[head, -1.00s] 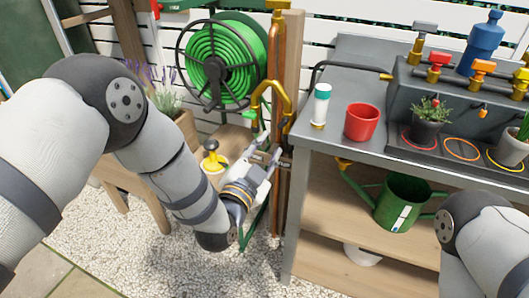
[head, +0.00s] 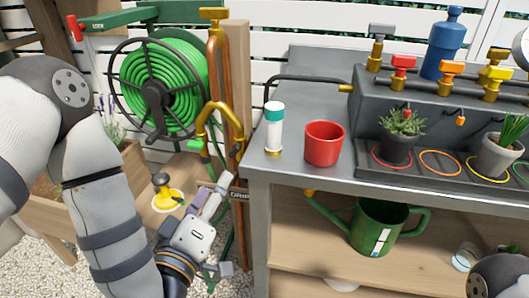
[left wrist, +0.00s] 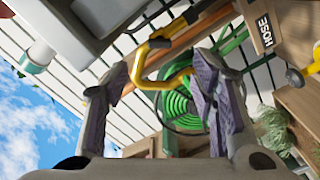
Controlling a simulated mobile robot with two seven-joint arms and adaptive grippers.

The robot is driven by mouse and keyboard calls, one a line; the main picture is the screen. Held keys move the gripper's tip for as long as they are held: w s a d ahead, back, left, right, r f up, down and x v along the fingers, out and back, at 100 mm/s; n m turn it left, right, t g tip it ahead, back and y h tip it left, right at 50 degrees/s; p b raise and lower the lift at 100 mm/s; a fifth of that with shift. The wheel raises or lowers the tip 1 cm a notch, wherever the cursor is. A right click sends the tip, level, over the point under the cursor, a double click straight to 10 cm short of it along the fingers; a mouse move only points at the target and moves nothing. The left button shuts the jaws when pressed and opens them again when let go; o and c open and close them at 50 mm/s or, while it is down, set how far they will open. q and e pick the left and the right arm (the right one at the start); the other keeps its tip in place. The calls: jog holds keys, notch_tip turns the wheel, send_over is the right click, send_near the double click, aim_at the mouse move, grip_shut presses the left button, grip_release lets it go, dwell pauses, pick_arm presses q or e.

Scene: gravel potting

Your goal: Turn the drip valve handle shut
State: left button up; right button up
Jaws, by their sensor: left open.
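Several coloured tap handles show in the head view: a red handle (head: 403,62), an orange handle (head: 452,68) and a yellow handle (head: 497,73) on the bench manifold, and a yellow handle (head: 213,13) atop the copper pipe. No readable drip label picks one out. My left gripper (head: 215,195) is open and empty, low in front of the wooden post, below the curved yellow spout (head: 220,122). In the left wrist view its spread fingers (left wrist: 160,85) frame the yellow spout (left wrist: 158,60) behind them, with no contact clear. My right gripper is out of view.
A green hose reel (head: 158,90) hangs on the fence. A white bottle (head: 274,130) and red cup (head: 323,143) stand near the bench's left edge. A green watering can (head: 378,228) is on the shelf. A HOSE sign (left wrist: 265,33) shows in the left wrist view.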

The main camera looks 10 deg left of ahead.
aim_at(234, 154)
pick_arm(q)
jog(key=w, duration=1.1)
jog(key=shift+w+d+r, duration=0.1)
jog(key=shift+w, duration=0.15)
jog(key=c, duration=1.1)
